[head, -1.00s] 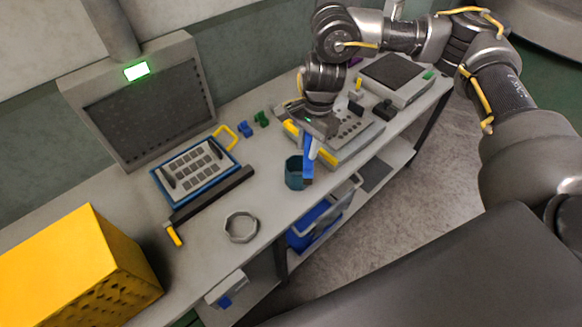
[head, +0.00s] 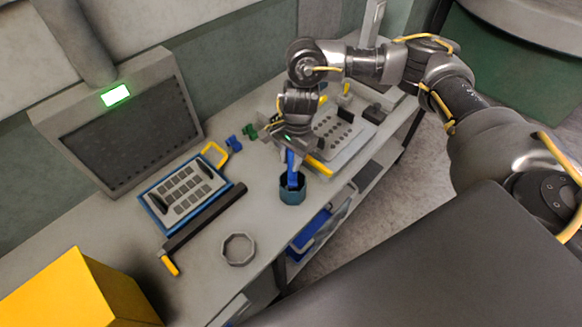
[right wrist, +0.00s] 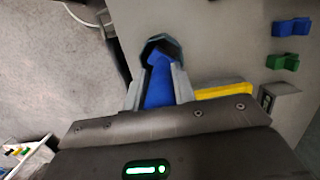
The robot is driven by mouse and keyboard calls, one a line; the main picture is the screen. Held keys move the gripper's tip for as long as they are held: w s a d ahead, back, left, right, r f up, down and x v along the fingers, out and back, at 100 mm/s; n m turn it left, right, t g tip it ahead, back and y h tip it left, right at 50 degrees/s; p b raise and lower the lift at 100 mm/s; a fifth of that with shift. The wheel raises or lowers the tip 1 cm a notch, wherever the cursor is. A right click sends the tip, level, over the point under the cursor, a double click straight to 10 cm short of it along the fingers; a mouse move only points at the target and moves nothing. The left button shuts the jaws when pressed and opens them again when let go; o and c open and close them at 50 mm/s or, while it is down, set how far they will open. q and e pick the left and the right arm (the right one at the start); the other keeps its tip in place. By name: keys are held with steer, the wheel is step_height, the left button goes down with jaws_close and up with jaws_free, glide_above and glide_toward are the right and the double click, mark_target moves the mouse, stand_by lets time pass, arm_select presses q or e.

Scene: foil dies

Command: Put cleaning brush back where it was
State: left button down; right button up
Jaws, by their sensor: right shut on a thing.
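The blue cleaning brush (head: 291,170) is upright in my right gripper (head: 292,152), which is shut on its upper part. The teal cup (head: 292,195) stands on the bench directly below, and the brush's lower end appears to be inside its opening. In the right wrist view the brush (right wrist: 159,82) lies between the two fingers (right wrist: 158,90), with the dark cup rim (right wrist: 163,42) around its far end. How deep the brush sits is hidden by the cup wall. My left gripper is out of view.
A grey ring (head: 238,250) lies left of the cup on the bench. A keypad panel (head: 182,195), a dark bar with a yellow end (head: 204,219) and a yellow box (head: 75,290) are further left. A grey device (head: 335,135) stands behind right. The bench's front edge is close.

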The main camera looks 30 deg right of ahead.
mark_target(290, 179)
steer(key=shift+s+f, duration=0.15)
steer(key=shift+f, duration=0.1)
step_height(290, 179, down, 3)
steer(key=shift+f+p, duration=0.1)
steer(key=shift+p, duration=0.4)
steer(key=shift+f, duration=0.2)
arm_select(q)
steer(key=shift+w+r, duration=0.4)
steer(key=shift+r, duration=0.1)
arm_select(e)
steer(key=shift+f+b, duration=0.25)
steer(key=shift+b, duration=0.15)
steer(key=o, duration=1)
steer(key=shift+r, duration=0.1)
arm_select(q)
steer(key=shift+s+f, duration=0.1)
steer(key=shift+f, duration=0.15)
